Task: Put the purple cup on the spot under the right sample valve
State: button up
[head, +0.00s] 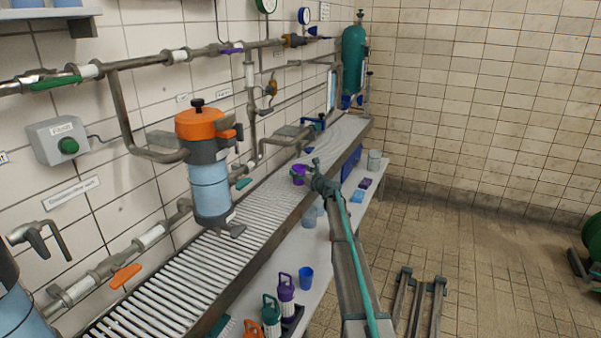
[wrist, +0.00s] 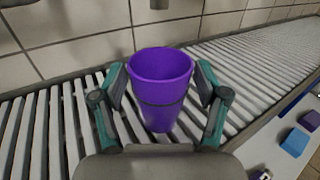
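The purple cup (head: 299,174) is upright at the end of my arm, over the slatted grate (head: 205,262). In the wrist view the purple cup (wrist: 161,85) stands between the two fingers of my gripper (wrist: 162,88), which lie close against both its sides. My gripper (head: 312,178) appears shut on it. I cannot tell whether its base touches the slats. A pipe outlet with a teal handle (head: 243,183) is left of the cup, and one with an orange handle (head: 125,276) is nearer. Which is the right sample valve, and its spot, I cannot tell.
An orange-topped blue canister (head: 208,165) hangs over the grate on the left. A lower shelf holds a blue cup (head: 306,278), purple (head: 286,297) and teal (head: 271,316) bottles, and small blue (head: 357,196) and purple (head: 365,183) blocks. The grate around the cup is clear.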

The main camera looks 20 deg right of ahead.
dwell(0.3)
jog(key=shift+r, duration=0.2)
jog(key=v, duration=1.2)
